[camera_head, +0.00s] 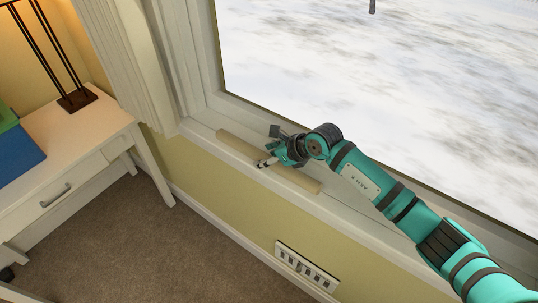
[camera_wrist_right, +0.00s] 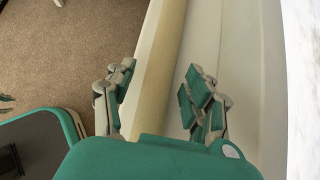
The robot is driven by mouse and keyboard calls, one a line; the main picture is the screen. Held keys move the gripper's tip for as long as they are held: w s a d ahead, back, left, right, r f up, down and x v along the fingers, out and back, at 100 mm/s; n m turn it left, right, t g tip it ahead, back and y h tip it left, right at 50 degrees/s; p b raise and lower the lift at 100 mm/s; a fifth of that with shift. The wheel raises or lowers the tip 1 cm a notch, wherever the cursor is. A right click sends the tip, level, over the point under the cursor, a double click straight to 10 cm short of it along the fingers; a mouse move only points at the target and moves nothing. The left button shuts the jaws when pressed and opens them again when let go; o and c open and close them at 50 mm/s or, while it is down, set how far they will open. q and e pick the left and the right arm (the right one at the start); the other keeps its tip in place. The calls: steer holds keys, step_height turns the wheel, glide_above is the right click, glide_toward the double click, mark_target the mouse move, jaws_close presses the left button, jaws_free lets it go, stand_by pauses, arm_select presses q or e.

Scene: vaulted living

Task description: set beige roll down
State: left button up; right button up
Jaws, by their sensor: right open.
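The beige roll (camera_head: 237,145) lies lengthwise on the white window sill (camera_head: 205,134), under the window. My right gripper (camera_head: 264,163) is over the middle of the roll and hides part of it. In the right wrist view the roll (camera_wrist_right: 160,70) runs between the two spread fingers of the gripper (camera_wrist_right: 158,90). The fingers are open, with a gap visible between the right finger and the roll. My left gripper is not in view.
A white desk (camera_head: 75,130) with a drawer stands at the left, holding a blue box (camera_head: 18,158) and a dark lamp base (camera_head: 77,100). The window frame rises behind the sill. Brown carpet (camera_head: 130,240) is clear.

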steer(key=shift+r, duration=0.2)
steer(key=shift+s+d+r, duration=0.15)
steer(key=shift+d+r, duration=0.1)
steer(key=shift+d, duration=0.05)
steer(key=b+v, duration=0.1)
steer(key=v, duration=1)
steer(key=shift+s+b, duration=0.1)
steer(key=shift+b, duration=0.2)
